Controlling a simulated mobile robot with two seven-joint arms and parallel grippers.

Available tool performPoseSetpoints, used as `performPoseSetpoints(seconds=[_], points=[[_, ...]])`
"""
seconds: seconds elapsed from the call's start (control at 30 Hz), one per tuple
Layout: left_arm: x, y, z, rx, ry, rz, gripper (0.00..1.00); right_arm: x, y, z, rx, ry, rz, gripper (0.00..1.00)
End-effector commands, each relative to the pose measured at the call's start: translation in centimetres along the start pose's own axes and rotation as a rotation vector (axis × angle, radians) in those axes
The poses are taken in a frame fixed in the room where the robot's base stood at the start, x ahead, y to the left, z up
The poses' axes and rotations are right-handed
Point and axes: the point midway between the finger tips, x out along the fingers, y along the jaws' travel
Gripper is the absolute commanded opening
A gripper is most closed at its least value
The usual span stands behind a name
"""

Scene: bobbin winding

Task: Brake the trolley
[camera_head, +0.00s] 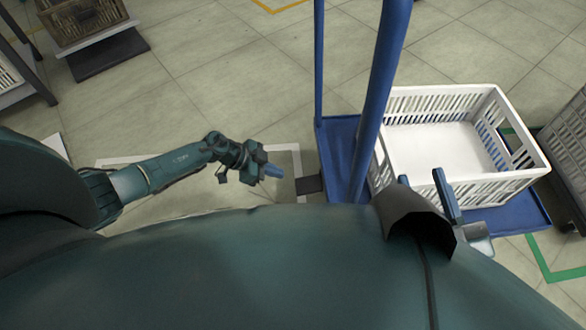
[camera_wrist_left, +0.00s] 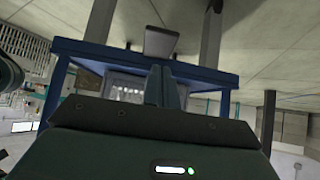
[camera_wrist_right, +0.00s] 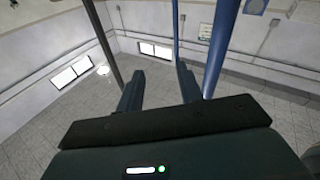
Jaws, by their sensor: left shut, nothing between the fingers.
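The blue trolley (camera_head: 338,135) stands right of centre in the head view, with upright blue posts (camera_head: 385,65). A dark flat pedal (camera_head: 308,184) sticks out from its left edge; it also shows in the left wrist view (camera_wrist_left: 161,42) at the blue frame's edge (camera_wrist_left: 95,50). My left gripper (camera_head: 272,171) is shut and empty, low to the left of the pedal and apart from it. Its closed fingers (camera_wrist_left: 165,87) point toward the trolley. My right gripper (camera_head: 424,187) is open, with fingers apart, right of the thick post; it also shows in the right wrist view (camera_wrist_right: 158,85).
A white slotted crate (camera_head: 490,100) sits on the trolley and looks empty. A dark grey crate (camera_head: 570,150) stands at the far right. A brown basket (camera_head: 85,20) on a dark base is at the upper left. Floor between basket and trolley is clear.

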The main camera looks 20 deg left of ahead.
Motion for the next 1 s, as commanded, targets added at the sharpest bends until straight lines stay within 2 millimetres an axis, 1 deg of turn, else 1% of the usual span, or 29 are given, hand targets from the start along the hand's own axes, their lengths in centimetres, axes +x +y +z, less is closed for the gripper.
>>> performPoseSetpoints(seconds=[0.03, 0.1, 0.2, 0.3, 0.43, 1.0], points=[[-1.5, 0.0, 0.0, -0.001, -0.002, 0.0, 0.0, 0.0, 0.1, -0.4, -0.013, -0.009, 0.001, 0.36], [-2.6, 0.0, 0.3, -0.001, 0.0, 0.0, 0.0, -0.1, 0.2, -0.4, -0.027, -0.017, 0.002, 0.36], [-3.8, 0.0, 0.7, 0.0, 0.0, 0.001, 0.0, -0.3, 0.2, -0.2, -0.043, -0.025, 0.003, 0.36], [-4.5, 0.1, 0.9, 0.0, 0.001, 0.002, 0.0, -0.4, 0.2, -0.1, -0.051, -0.03, 0.003, 0.36], [-4.8, 0.0, 1.1, 0.001, 0.002, 0.002, 0.0, -0.4, 0.2, -0.1, -0.056, -0.031, 0.002, 0.36], [-4.8, 0.0, 1.1, 0.0, 0.002, 0.002, 0.0, -0.4, 0.3, -0.1, -0.058, -0.031, 0.004, 0.36]])
